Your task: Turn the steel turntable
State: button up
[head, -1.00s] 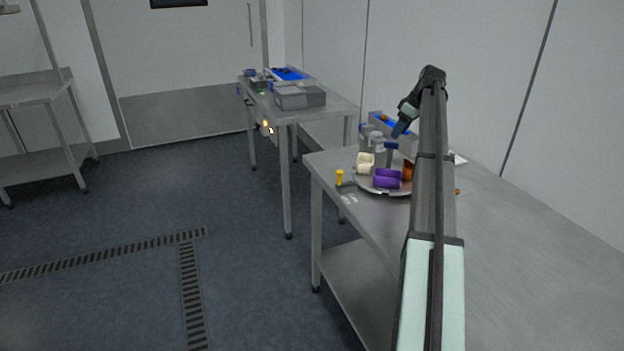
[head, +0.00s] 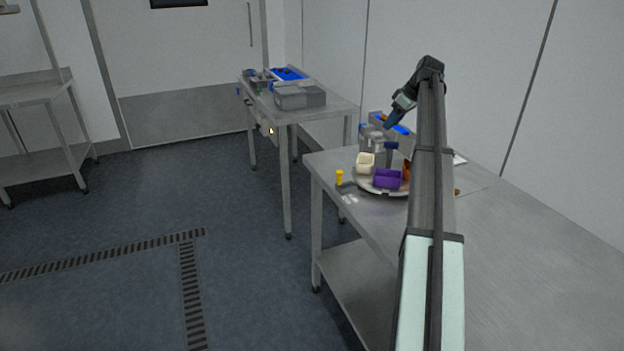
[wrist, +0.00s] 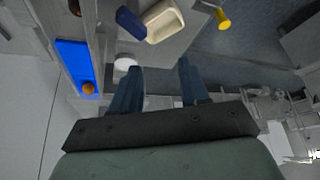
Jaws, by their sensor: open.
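The steel turntable (head: 393,190) is a round plate on the near steel table, partly hidden behind my arm in the head view. It carries a cream bin (head: 365,163), a purple bin (head: 388,179) and an orange bin (head: 406,170). My gripper (head: 390,122) is above the far side of the turntable, clear of it. In the wrist view my gripper (wrist: 160,72) has its two fingers apart with nothing between them. The cream bin (wrist: 163,22) shows beyond the fingertips there, beside a dark blue item (wrist: 131,23).
A yellow knob-like piece (head: 339,177) stands at the near table's left edge. A grey device (head: 373,140) and a blue-lined tray (head: 402,129) stand behind the turntable. Another steel table (head: 335,102) holds grey boxes (head: 300,96). The near table's front right (head: 520,260) is clear.

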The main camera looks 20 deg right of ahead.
jog(key=w+a+f+t+y, duration=0.1)
jog(key=w+a+f, duration=0.1)
jog(key=a+f, duration=0.7)
jog(key=w+a+f+m+t+y, duration=0.1)
jog(key=a+f, duration=0.8)
jog(key=a, duration=0.9)
jog(key=shift+w+f+t+y, duration=0.4)
jog(key=shift+w+y, duration=0.1)
jog(key=shift+w, duration=0.35)
jog(key=shift+a, duration=0.1)
